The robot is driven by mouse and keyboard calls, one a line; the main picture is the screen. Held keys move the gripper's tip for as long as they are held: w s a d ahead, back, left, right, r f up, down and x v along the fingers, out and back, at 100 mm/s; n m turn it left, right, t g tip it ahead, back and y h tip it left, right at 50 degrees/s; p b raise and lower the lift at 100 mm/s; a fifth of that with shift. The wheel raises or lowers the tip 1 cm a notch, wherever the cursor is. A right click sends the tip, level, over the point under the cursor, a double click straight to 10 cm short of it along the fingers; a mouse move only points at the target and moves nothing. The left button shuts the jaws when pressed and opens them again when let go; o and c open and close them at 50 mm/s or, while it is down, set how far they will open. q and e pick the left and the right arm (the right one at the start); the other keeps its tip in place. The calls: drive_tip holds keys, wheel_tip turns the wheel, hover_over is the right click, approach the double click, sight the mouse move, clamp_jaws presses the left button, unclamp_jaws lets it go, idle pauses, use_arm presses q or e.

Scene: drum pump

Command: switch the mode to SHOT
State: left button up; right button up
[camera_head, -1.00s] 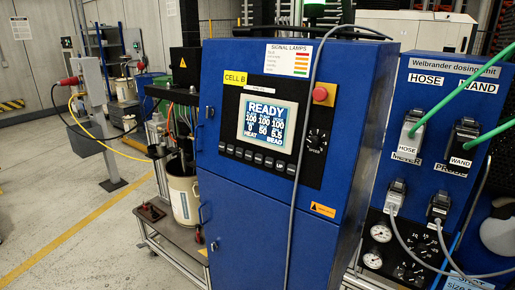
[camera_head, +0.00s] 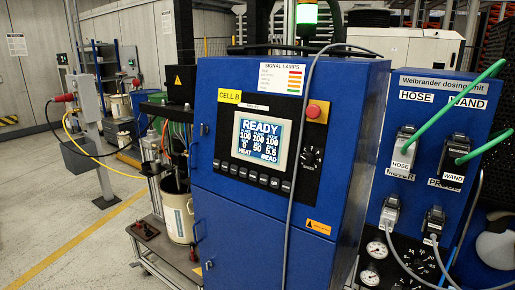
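The blue control cabinet (camera_head: 255,235) stands in the middle of the view. Its lit screen (camera_head: 262,142) reads READY, with rows of numbers, HEAT at lower left and BEAD at lower right. A row of dark buttons (camera_head: 255,177) runs below the screen. A dark rotary knob (camera_head: 311,157) sits to the right of the screen, under a red emergency stop button (camera_head: 315,111). The small lettering around the knob is too small to read. Neither of my grippers shows in the view.
A grey cable (camera_head: 291,200) hangs down the cabinet front between screen and knob. To the right, the dosing unit panel (camera_head: 440,95) carries HOSE and WAND connectors with green hoses. A pail (camera_head: 178,212) stands on a wheeled frame at left. Open floor (camera_head: 50,225) lies further left.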

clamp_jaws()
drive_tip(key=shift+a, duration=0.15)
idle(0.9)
